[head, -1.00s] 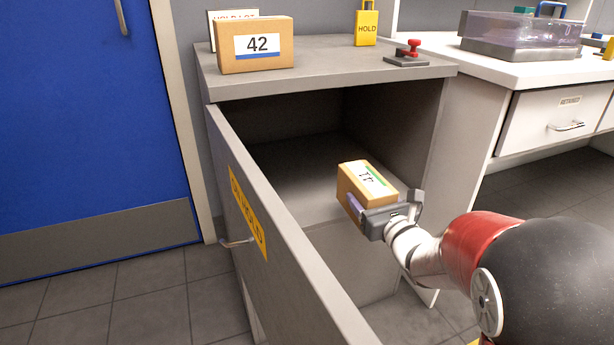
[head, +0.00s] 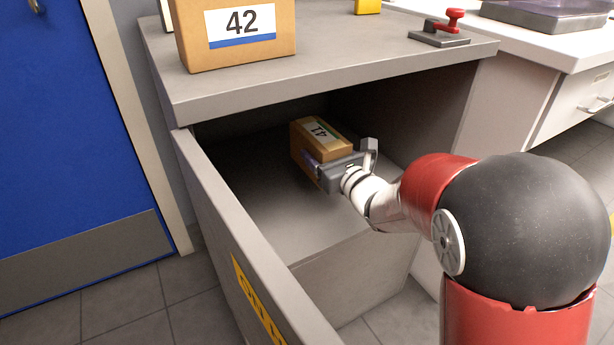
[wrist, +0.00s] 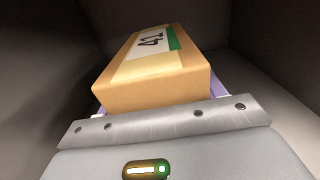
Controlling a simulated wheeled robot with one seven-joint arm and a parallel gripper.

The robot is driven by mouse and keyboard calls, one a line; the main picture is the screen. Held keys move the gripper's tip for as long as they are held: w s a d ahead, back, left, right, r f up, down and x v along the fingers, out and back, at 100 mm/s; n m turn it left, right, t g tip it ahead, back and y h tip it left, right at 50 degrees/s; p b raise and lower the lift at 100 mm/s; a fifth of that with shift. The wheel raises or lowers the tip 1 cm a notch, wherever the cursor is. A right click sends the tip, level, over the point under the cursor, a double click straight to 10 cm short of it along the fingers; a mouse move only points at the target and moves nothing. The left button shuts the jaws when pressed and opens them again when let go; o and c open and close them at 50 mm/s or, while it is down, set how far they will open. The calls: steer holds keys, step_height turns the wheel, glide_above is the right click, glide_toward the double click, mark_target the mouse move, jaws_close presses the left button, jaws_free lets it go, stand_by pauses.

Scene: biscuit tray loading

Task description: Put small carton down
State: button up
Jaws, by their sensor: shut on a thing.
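The small carton (head: 313,140) is brown, with a white and green label that reads 41. My gripper (head: 321,170) is shut on it and holds it inside the open grey cabinet (head: 262,205). The carton also fills the middle of the wrist view (wrist: 152,83), with purple finger pads showing at its sides. The carton's underside is hidden, so I cannot tell whether it touches the cabinet's inner floor.
The cabinet's door (head: 235,240) stands open on the left. A larger carton (head: 240,55) labelled 42 and a red-handled device (head: 441,30) are on the cabinet top, which overhangs the opening. Bare inner floor lies left of the held carton.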

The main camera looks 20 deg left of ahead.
step_height(320, 180, down, 9)
steer(key=shift+r, duration=0.2)
steer(key=shift+f+b, duration=0.15)
steer(key=shift+b, duration=0.2)
steer(key=o, duration=1.3)
steer(key=shift+s+d, duration=0.1)
steer(key=shift+d, duration=0.05)
steer(key=b+v, duration=0.1)
steer(key=v, duration=1)
steer(key=shift+s+d, duration=0.25)
steer(key=shift+d, duration=0.1)
